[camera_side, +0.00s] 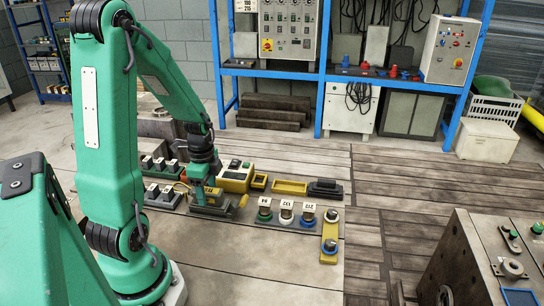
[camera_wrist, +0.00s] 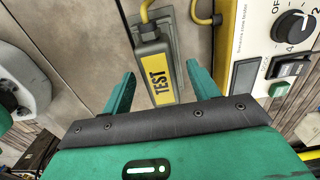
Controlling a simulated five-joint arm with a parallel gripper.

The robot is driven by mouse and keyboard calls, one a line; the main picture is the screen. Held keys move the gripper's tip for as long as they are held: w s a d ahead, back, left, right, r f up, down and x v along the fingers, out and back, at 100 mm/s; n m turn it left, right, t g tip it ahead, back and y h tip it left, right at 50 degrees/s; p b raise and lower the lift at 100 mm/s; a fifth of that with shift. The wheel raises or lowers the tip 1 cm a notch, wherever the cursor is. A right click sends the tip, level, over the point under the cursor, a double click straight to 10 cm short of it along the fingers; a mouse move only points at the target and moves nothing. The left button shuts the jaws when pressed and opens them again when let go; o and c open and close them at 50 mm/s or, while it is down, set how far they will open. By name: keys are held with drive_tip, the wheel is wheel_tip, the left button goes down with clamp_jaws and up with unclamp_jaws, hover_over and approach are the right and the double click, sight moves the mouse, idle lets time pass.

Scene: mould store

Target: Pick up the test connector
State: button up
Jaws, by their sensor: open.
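The test connector (camera_wrist: 157,78) is a grey block with a yellow TEST label, seen in the wrist view on a grey plate (camera_wrist: 174,28). A yellow cable leaves its far end. My gripper (camera_wrist: 161,70) is open, with one green finger on each side of the connector. Gaps show between the fingers and the connector, and nothing is gripped. In the side view, my gripper (camera_side: 207,200) is low over the work area, left of centre, and largely hides the connector there.
A yellow and cream tester box (camera_side: 236,175) with a dial and switches stands close to the right. A yellow tray (camera_side: 290,187), a dark block (camera_side: 325,189) and several labelled pieces (camera_side: 286,210) lie further right. Dark-and-white switch units (camera_side: 160,192) stand left. The front floor is clear.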

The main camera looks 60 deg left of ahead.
sight(208, 191)
drive_tip(key=shift+f, duration=0.35)
drive_tip(key=shift+c, duration=0.4)
drive_tip(key=c, duration=1.2)
drive_tip(key=shift+o, duration=0.2)
drive_tip(key=shift+r, duration=0.2)
drive_tip(key=shift+r, duration=0.75)
drive_tip(key=r, duration=0.2)
drive_tip(key=shift+d+r, duration=0.25)
drive_tip(key=shift+r, duration=0.1)
drive_tip(key=w+d+r, duration=0.1)
drive_tip(key=d+r, duration=0.5)
drive_tip(key=d, duration=0.5)
drive_tip(key=shift+w+r, duration=0.25)
drive_tip(key=shift+w, duration=0.05)
